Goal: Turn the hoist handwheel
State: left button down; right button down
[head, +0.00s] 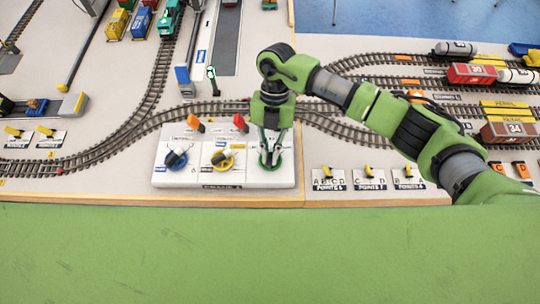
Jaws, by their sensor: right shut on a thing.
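A white control panel (200,176) lies flat at the near edge of the layout table. It carries a blue-ringed handwheel (177,161), a yellow-ringed handwheel (222,159) and a green-ringed handwheel (270,163). The labels are too small to tell which wheel is the hoist one. My right gripper (271,156) points straight down over the green-ringed handwheel and is shut on it, hiding most of its middle. The blue and yellow wheels are clear of the gripper. My left gripper is not in view.
Points levers (369,177) lie to the right, under my right arm. Wagons (472,74) stand at the far right.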

jog(key=shift+n+h+b, duration=0.3)
jog(key=shift+n+b, duration=0.4)
jog(key=shift+n, duration=0.2)
jog(key=c, duration=2.2)
grip_release()
jog(key=shift+o, duration=0.2)
jog(key=v, duration=1.2)
jog(key=shift+r, duration=0.1)
